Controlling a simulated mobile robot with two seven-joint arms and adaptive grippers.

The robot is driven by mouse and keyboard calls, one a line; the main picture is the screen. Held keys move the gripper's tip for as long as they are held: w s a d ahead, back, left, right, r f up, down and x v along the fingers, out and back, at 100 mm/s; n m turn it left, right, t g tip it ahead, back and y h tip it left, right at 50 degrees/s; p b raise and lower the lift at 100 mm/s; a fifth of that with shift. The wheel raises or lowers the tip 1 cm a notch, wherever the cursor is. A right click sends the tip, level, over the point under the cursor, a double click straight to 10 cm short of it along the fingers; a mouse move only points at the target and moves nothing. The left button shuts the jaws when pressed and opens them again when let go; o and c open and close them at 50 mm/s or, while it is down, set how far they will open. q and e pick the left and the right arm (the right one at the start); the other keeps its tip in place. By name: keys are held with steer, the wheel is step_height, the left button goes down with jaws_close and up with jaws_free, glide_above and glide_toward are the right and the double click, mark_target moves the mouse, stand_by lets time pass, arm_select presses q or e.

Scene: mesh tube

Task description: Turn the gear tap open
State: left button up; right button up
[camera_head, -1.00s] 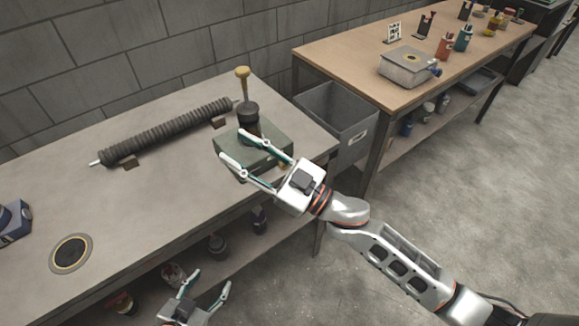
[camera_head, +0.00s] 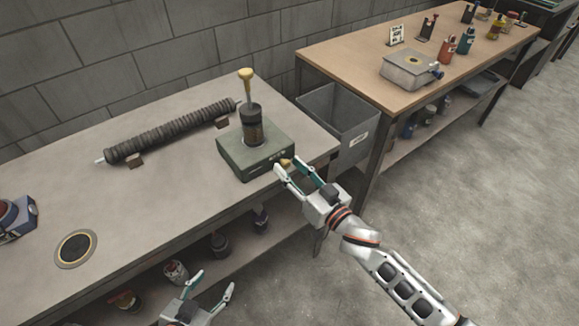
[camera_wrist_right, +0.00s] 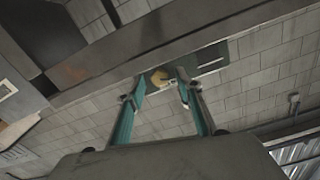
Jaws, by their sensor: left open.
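The gear tap, a small brass-yellow knob (camera_head: 286,162), sits on the front right face of a green box (camera_head: 245,166) on the grey bench. It also shows as a yellow shape in the right wrist view (camera_wrist_right: 159,76). My right gripper (camera_head: 287,166) is at the knob, one fingertip to each side of it. In the wrist view its fingers stand apart with the knob between their tips; contact cannot be told. My left gripper (camera_head: 214,282) is open and empty below the bench's front edge.
A clear cylinder with a yellow-topped plunger (camera_head: 250,105) stands upright on the green box. A dark ribbed mesh tube (camera_head: 170,133) lies behind on the bench. A grey bin (camera_head: 338,118) stands between the two tables. The bench middle is clear.

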steer(key=shift+w+a, duration=0.3)
steer(key=shift+w, duration=0.1)
jaws_close()
steer(key=shift+r+n+p, duration=0.15)
steer(key=shift+n+p, duration=0.45)
steer(key=shift+n, duration=0.5)
steer(key=shift+n+p, duration=0.35)
steer(key=shift+n, duration=1.25)
jaws_free()
